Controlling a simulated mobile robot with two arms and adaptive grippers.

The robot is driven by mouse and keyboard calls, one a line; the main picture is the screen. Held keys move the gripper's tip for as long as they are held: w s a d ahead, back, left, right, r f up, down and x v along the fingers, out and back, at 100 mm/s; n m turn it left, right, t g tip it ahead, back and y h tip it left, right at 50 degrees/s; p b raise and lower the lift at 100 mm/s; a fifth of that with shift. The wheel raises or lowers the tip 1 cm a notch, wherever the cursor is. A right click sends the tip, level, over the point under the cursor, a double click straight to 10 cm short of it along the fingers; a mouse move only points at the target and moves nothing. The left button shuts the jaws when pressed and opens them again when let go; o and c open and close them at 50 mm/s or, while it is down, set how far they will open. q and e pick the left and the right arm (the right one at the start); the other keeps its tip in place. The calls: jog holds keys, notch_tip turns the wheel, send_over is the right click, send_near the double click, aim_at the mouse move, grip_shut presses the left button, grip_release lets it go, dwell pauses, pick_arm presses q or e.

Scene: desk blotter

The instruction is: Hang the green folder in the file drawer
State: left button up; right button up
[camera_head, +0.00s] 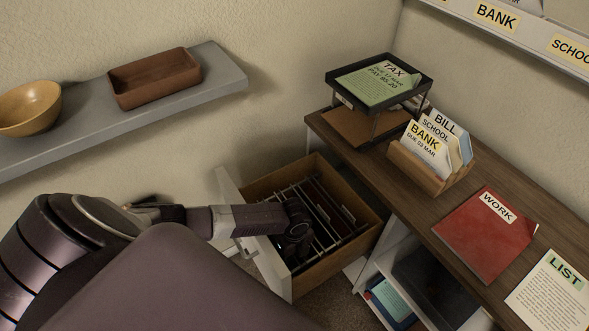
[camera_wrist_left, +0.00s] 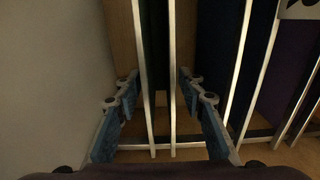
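The file drawer (camera_head: 344,257) stands open below the desk's left end. Pale rails and several dark hanging folders fill its far part. My left gripper (camera_head: 297,232) reaches down into the drawer near its front panel. In the left wrist view, the dark green folder (camera_wrist_left: 155,50) appears as a narrow strip between two pale rails. My left gripper (camera_wrist_left: 160,95) is open, with one blue-padded finger on each side of those rails and gaps between. Whether the rails rest fully on the drawer is unclear. My right gripper is out of view.
The desk holds a paper tray (camera_head: 415,88), a wooden letter holder (camera_head: 432,176), a red WORK folder (camera_head: 480,240) and a LIST sheet (camera_head: 550,295). A grey wall shelf (camera_head: 215,75) is at left. Dark blue folders (camera_wrist_left: 257,60) hang right of the left gripper.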

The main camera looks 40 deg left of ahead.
pick_arm(q)
notch_tip(320, 180, up, 8)
dwell(0.5)
